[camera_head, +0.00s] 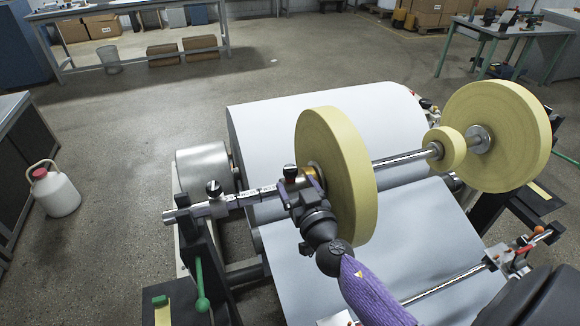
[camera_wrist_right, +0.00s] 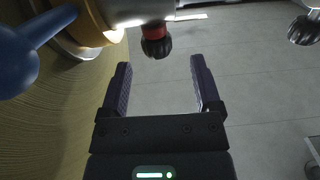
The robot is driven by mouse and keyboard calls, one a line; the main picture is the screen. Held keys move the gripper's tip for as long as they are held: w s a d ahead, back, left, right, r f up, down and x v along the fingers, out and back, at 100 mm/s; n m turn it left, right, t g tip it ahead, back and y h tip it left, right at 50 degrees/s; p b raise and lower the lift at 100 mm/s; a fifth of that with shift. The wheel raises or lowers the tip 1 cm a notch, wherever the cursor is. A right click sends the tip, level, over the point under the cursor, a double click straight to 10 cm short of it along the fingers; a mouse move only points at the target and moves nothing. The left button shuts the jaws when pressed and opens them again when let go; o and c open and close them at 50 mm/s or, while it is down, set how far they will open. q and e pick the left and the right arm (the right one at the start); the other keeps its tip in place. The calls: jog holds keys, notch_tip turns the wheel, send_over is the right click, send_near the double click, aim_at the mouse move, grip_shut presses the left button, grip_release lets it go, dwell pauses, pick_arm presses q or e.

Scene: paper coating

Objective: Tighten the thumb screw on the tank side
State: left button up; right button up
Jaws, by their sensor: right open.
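My right gripper (camera_head: 303,188) reaches in from below, beside the left face of the near yellow disc (camera_head: 337,170). In the right wrist view, the gripper (camera_wrist_right: 161,66) is open and empty. A black thumb screw with a red collar (camera_wrist_right: 155,42) stands just beyond and between its fingertips, apart from them. A black-topped screw (camera_head: 290,171) shows on the shaft by the gripper in the head view. Another black knob (camera_head: 213,187) stands farther left on the shaft; a knob (camera_wrist_right: 305,29) also shows at the wrist view's right. I cannot tell which is the tank-side screw. My left gripper is out of view.
The metal shaft (camera_head: 400,159) runs through the yellow discs above a large white paper roll (camera_head: 270,125). A green-handled lever (camera_head: 201,285) stands at lower left. A blue lever (camera_wrist_right: 15,60) is close at the wrist view's left. Open floor lies behind the machine.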

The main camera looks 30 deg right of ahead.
aim_at(293, 176)
jog(key=x, duration=0.5)
jog(key=shift+w+d, duration=0.2)
grip_shut()
